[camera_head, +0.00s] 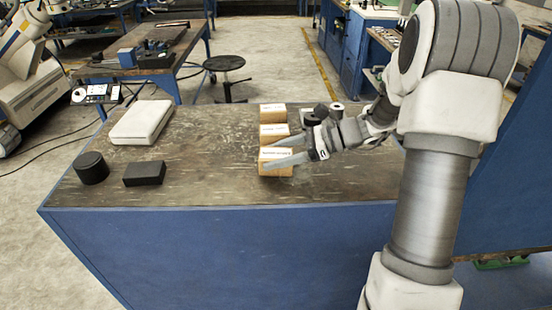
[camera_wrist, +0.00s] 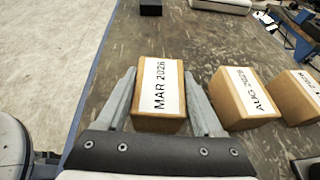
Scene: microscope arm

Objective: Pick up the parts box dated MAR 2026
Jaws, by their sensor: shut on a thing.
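The parts box labelled MAR 2026 (camera_wrist: 160,118) is a tan box with a white label on top. It sits between the two fingers of my gripper (camera_wrist: 160,76) in the wrist view, and the gripper is shut on it. In the head view it is the nearest box (camera_head: 275,169) of a row, with my gripper (camera_head: 268,157) across it from the right; its label is too small to read there. It appears at table level; I cannot tell if it is lifted. A box labelled AUG 2026 (camera_wrist: 232,105) stands to its right in the wrist view.
A third box (camera_wrist: 297,100) has a partly cut-off label. Dark round parts (camera_head: 311,119) lie right of the row. A white case (camera_head: 141,122), a black cylinder (camera_head: 91,168) and a black block (camera_head: 144,173) are on the left. The worktable (camera_head: 205,180) is clear between them and the boxes.

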